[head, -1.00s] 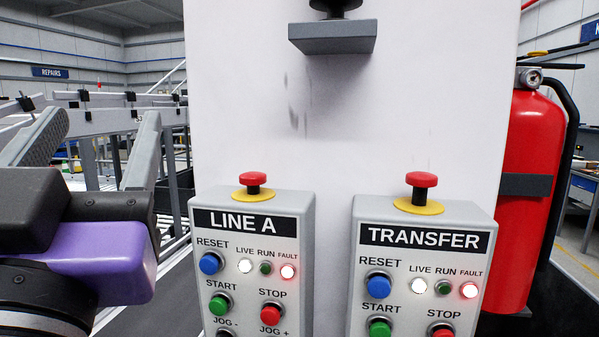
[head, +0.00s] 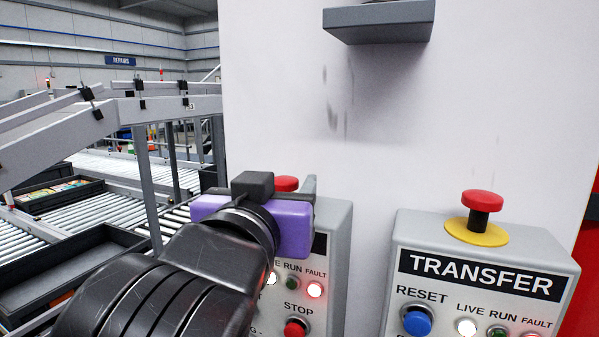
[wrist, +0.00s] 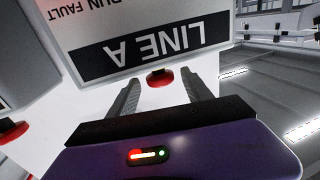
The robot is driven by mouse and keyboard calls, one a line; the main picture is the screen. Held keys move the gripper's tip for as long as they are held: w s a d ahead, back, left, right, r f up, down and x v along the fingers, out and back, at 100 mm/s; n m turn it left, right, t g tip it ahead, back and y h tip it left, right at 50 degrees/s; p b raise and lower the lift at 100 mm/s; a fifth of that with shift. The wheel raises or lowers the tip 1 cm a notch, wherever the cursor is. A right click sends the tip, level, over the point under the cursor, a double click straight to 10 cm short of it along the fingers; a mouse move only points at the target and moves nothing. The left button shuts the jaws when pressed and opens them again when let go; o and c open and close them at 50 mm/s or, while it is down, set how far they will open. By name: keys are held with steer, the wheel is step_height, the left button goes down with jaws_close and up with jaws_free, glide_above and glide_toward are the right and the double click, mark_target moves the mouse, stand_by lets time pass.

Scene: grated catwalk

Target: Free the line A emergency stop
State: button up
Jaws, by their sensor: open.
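The LINE A box (head: 338,240) is on the white panel, its left part hidden behind my arm in the head view. Its red emergency stop (head: 286,183) shows only as a sliver of red cap behind my gripper. In the wrist view, the picture is upside down and the red cap (wrist: 160,78) shows between the fingertips of my gripper (wrist: 163,84). My gripper is open, with a finger on either side of the cap as seen there. Whether a finger touches it I cannot tell. The LINE A fault lamp (head: 314,290) glows red.
The TRANSFER box (head: 400,262) stands close on the right, with its own red stop (head: 482,201) on a yellow collar. A grey ledge (head: 380,22) juts from the panel above. Roller conveyors (head: 100,175) and rails lie on the left. A red extinguisher (head: 578,290) edges the right.

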steer(key=shift+w+d, duration=0.1)
steer(key=shift+w, duration=0.8)
steer(key=shift+c, duration=0.5)
jaws_close()
steer(key=shift+r, duration=0.9)
steer(key=shift+o, duration=0.5)
jaws_free()
steer(key=shift+f, duration=0.1)
steer(key=s+a+b, duration=0.1)
steer(key=s+b, duration=0.1)
steer(key=s, duration=0.5)
steer(key=shift+s, duration=0.4)
